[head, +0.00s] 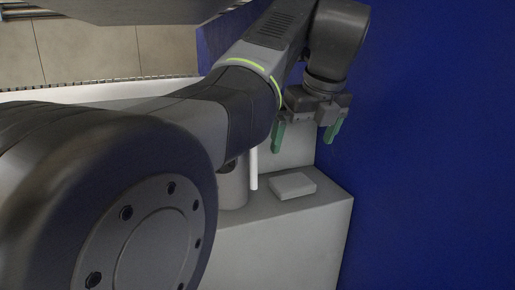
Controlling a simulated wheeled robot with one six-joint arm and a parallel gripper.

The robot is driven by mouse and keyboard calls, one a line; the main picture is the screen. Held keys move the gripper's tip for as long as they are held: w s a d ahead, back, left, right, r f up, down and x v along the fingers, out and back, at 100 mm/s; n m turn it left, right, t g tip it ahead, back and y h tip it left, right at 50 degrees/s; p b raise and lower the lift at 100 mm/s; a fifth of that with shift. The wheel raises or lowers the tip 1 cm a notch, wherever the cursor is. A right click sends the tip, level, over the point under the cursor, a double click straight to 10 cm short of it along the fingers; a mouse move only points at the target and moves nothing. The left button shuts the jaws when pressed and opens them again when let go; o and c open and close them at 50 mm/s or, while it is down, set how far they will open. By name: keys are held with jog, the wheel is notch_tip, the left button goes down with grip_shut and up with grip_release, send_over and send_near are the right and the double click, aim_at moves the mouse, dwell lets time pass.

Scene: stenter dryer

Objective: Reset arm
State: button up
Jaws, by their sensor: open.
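My gripper (308,134) hangs at the upper right of the head view, at the end of my folded arm. Its two green fingers are spread apart and nothing shows between them. It points down in front of the blue wall, above a light grey ledge.
A light grey block-like surface (318,212) stands below my gripper. A flat pale slab (293,186) lies on it, beside a white upright rod (253,168) and a grey cylinder (233,187) partly hidden by my arm. A blue wall (430,160) fills the right side.

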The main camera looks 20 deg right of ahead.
aim_at(291, 179)
jog(key=shift+s+r, duration=0.1)
jog(key=shift+r, duration=0.1)
jog(key=shift+f, duration=0.1)
jog(key=x, duration=1.2)
jog(key=shift+f, duration=0.35)
notch_tip(291, 179, up, 3)
jog(key=shift+r, duration=0.9)
